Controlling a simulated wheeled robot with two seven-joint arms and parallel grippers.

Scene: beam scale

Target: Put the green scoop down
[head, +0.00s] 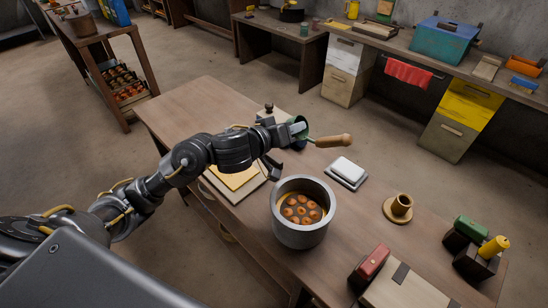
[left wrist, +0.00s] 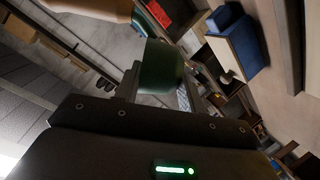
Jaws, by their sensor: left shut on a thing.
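My left gripper (head: 289,130) is shut on the green scoop (head: 300,124) above the work table, near its back edge. The scoop's wooden handle (head: 333,141) points right in the head view. In the left wrist view the green scoop body (left wrist: 161,66) sits between the fingers, and the wooden handle (left wrist: 95,8) crosses the top edge. The bare table top (head: 190,115) lies to the left of the gripper. The table just below the scoop is partly hidden by my gripper. My right gripper is not in view.
A metal pot (head: 300,236) with round brown pieces in liquid stands in front. A yellow-covered book or board (head: 238,177) lies beneath my arm. A white block on a grey base (head: 346,171), a brown cup on a saucer (head: 401,205) and a red box (head: 371,264) stand right.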

